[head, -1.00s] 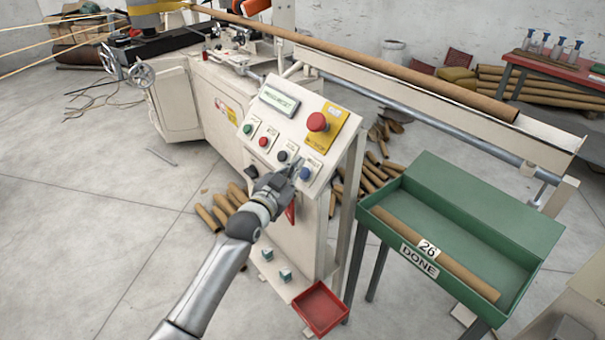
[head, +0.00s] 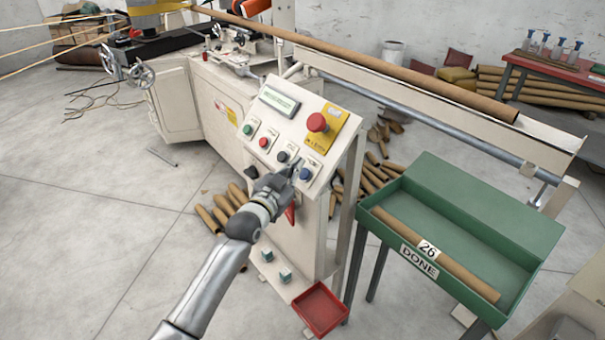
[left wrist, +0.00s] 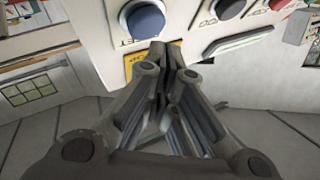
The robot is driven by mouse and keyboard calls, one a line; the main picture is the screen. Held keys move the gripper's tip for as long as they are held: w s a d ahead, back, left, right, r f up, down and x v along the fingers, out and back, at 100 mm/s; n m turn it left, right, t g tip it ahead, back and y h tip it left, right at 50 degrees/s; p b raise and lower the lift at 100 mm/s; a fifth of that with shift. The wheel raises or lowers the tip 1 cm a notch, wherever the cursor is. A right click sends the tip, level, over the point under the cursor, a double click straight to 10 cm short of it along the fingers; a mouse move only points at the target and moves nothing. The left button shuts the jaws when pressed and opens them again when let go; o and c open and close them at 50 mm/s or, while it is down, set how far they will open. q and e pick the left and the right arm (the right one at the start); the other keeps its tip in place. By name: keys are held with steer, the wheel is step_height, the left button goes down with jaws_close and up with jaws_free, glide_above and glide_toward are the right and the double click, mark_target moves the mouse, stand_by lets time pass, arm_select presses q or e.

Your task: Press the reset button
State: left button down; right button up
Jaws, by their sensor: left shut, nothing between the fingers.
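The control panel (head: 270,111) slopes toward me and carries several buttons and a small display. The blue button (head: 305,174) is at its lower right, and it shows large at the top of the left wrist view (left wrist: 145,19), with a label ending in "ET" below it. My left gripper (head: 294,170) is shut and empty in front of the panel's lower edge, just left of the blue button. In the left wrist view its fingertips (left wrist: 166,50) sit just below and right of the blue button. I cannot tell whether they touch the panel. My right gripper is not in view.
A red mushroom button (head: 317,122) on a yellow plate is above the blue one. A black button (head: 282,157) is close to my fingers. A green tray (head: 430,180) marked DONE stands at the right. A red bin (head: 320,309) is below. Cardboard tubes lie on the floor.

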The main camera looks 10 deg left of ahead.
arm_select(q)
steer(key=shift+w+d+f, duration=0.2)
steer(key=shift+w+f, duration=0.05)
steer(key=shift+w+d+f+b, duration=0.25)
steer(key=shift+f+b, duration=0.05)
steer(key=shift+b, duration=0.15)
stand_by(0.8)
stand_by(0.3)
steer(key=shift+s+a+r+p, duration=0.4)
steer(key=shift+s+r+p, duration=0.15)
steer(key=shift+p, duration=0.3)
steer(key=s+a+r+p, duration=0.1)
steer(key=p, duration=0.1)
steer(key=s+a+r+p, duration=0.1)
steer(key=s+r+p, duration=0.1)
steer(key=shift+a+r+p, duration=0.1)
steer(key=shift+a+p, duration=0.15)
steer(key=shift+p, duration=0.1)
